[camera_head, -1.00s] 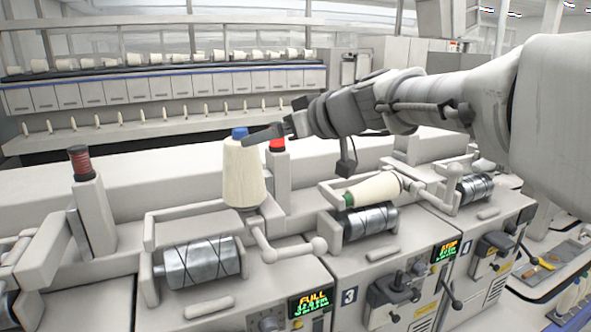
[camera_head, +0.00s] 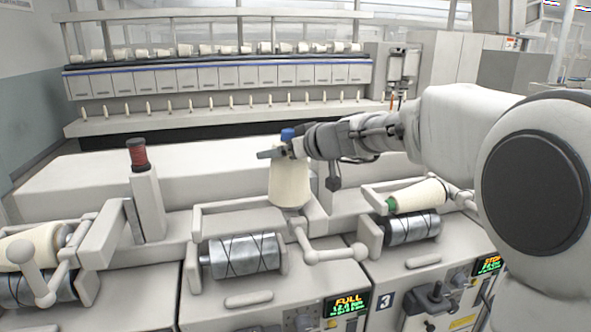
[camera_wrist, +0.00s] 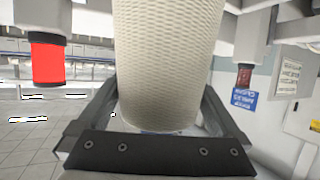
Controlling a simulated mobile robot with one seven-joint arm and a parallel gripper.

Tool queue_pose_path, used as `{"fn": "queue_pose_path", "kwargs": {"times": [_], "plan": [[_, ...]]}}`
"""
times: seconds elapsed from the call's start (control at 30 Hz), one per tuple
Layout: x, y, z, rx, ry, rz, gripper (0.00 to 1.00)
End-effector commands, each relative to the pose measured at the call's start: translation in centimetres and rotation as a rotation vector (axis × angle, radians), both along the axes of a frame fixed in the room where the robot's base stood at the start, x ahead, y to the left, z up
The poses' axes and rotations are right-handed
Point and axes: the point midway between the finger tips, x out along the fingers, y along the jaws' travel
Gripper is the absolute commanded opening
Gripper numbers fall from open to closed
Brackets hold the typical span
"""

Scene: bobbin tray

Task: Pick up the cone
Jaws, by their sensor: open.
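A cream yarn cone (camera_head: 289,185) with a blue top stands upright on the machine holder marked FULL in the head view. My gripper (camera_head: 277,152) is at its upper end, coming from the right, with a finger across the cone just below the blue top. In the wrist view the cone (camera_wrist: 165,60) is large and sits between the two spread fingers of my gripper (camera_wrist: 160,100). The jaws are open, one finger on each side. I cannot tell whether either finger touches the yarn. The far side of the cone is hidden.
Another cone (camera_head: 417,197) with a green tip lies tilted on the right unit. A further cone (camera_head: 35,246) lies at the far left. A post with a red-brown top (camera_head: 138,154) stands left. A red lamp (camera_wrist: 47,60) shows in the wrist view.

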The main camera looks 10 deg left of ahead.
Motion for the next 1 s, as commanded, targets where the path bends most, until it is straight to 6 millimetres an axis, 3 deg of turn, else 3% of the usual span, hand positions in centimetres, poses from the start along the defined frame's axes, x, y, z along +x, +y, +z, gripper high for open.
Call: {"fn": "queue_pose_path", "kwargs": {"times": [0.33, 0.8, 1.0], "plan": [[0.42, 0.43, -0.27, -0.001, -0.001, -0.001, 0.98], [0.39, 0.43, -0.17, 0.0, -0.001, 0.0, 0.17], [0.39, 0.43, -0.14, 0.0, -0.001, 0.0, 0.16]]}}
